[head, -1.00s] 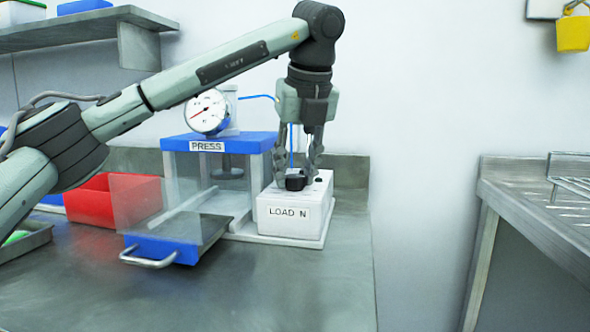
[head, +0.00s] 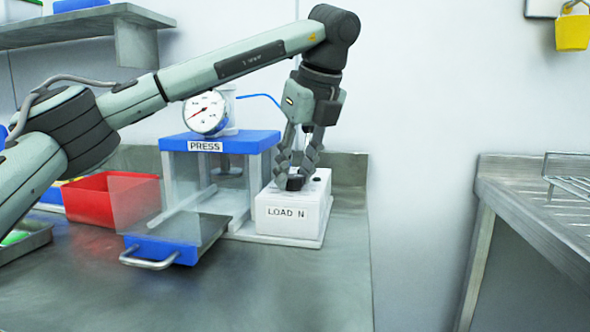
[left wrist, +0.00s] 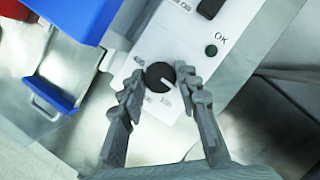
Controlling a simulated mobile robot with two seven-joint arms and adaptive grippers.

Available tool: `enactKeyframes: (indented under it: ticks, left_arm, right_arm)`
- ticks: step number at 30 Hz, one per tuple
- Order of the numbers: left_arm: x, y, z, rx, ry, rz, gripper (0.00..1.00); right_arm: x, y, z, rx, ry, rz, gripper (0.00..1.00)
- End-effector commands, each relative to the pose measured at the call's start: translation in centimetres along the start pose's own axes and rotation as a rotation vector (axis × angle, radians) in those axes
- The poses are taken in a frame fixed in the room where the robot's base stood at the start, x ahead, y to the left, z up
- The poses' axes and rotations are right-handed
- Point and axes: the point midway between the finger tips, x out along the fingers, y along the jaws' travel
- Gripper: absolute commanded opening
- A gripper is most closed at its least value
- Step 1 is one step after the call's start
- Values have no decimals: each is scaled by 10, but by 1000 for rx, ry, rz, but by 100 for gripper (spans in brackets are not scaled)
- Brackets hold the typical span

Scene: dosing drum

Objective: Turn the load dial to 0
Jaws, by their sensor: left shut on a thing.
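The load dial is a black round knob (head: 295,183) on top of the white box labelled LOAD N (head: 288,215). My left gripper (head: 292,178) comes down on it at a tilt, its fingers closed on the knob. In the left wrist view the dial (left wrist: 159,75) sits between the two fingertips (left wrist: 162,82). Its white pointer line slants toward the lower right of that picture. Small scale marks surround it, too small and partly covered to read surely. My right gripper is in neither view.
The press (head: 222,140) with its blue top and gauge (head: 207,112) stands just left of the box. A blue drawer with a handle (head: 150,262) sticks out in front. A red bin (head: 85,200) is further left.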

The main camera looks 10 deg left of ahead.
Motion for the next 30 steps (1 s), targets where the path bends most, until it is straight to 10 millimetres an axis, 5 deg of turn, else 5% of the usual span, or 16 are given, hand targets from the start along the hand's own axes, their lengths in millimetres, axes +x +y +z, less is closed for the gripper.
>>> enactKeyframes:
  ticks: [1, 2, 6, 19, 30]
  left_arm:
    - [1, 0, -1, 1, 1, 2, 3]
    - [1, 0, -1, 1, 1, 2, 33]
    - [1, 0, 0, 1, 0, 1, 50]
    - [-11, 0, 0, 1, -2, -1, 52]
    - [-86, 0, 0, -1, -5, -1, 52]
  right_arm:
    - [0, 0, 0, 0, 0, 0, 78]
    - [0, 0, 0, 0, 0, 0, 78]
    - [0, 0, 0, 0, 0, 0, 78]
    - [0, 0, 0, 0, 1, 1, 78]
    - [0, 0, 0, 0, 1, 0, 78]
